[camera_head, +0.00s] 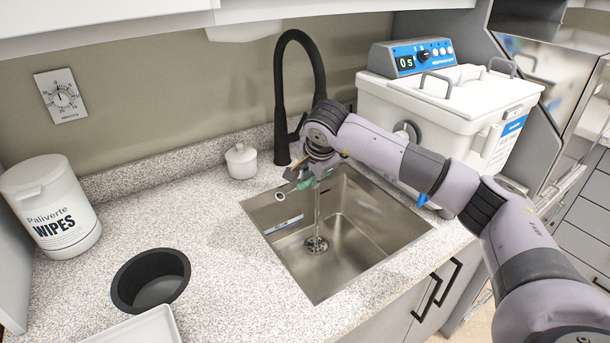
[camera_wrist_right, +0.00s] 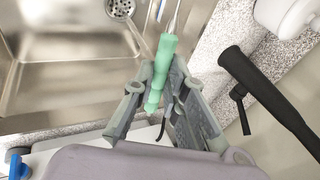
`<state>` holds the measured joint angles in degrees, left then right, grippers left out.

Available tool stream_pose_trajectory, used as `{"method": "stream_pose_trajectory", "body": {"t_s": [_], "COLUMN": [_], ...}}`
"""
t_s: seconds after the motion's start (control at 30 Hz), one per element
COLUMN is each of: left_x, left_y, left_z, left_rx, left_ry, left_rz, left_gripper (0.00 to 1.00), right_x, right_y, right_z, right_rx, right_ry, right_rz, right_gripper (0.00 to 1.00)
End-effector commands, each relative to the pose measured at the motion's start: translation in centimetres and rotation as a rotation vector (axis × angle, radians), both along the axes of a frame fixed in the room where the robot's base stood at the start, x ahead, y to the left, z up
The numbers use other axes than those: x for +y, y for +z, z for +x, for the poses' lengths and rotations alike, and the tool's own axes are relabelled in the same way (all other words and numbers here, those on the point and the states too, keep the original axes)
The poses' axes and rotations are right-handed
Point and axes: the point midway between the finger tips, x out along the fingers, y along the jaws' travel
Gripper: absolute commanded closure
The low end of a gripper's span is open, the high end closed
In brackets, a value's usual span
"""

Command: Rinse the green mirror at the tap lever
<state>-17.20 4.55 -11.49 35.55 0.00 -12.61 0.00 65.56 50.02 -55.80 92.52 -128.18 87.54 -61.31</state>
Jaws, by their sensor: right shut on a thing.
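In the right wrist view the mirror's green handle (camera_wrist_right: 163,68) lies between the two grey fingers. Its far end runs out of the top of that view, so the mirror head is not clear there. The tap lever (camera_wrist_right: 240,103) shows beside the tap body in the wrist view and stands apart from the gripper. My left gripper is not in view.
The steel sink (camera_head: 385,222) is set in a speckled counter (camera_head: 225,255). A small white lidded jar (camera_head: 241,162) stands left of the tap. A black round bin (camera_head: 150,280), a wipes tub (camera_head: 50,207) and a white tray (camera_head: 140,328) are left; a white bath unit (camera_head: 440,105) is right.

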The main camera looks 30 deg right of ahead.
Motion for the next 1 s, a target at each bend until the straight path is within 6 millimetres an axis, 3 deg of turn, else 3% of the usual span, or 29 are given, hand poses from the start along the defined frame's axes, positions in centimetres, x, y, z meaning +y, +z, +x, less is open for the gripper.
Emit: {"method": "stream_pose_trajectory", "body": {"t_s": [0.6,1.0], "left_x": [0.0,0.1], "left_y": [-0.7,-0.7], "left_z": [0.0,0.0], "left_rx": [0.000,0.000], "left_ry": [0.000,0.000], "left_rz": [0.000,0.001], "left_gripper": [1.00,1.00], "right_x": [1.5,1.6], "right_y": [0.0,0.0], "right_z": [-4.6,-5.0], "right_rx": [0.000,0.000], "right_ry": [0.001,-0.001], "right_rz": [0.000,0.000], "right_gripper": [1.00,1.00]}}
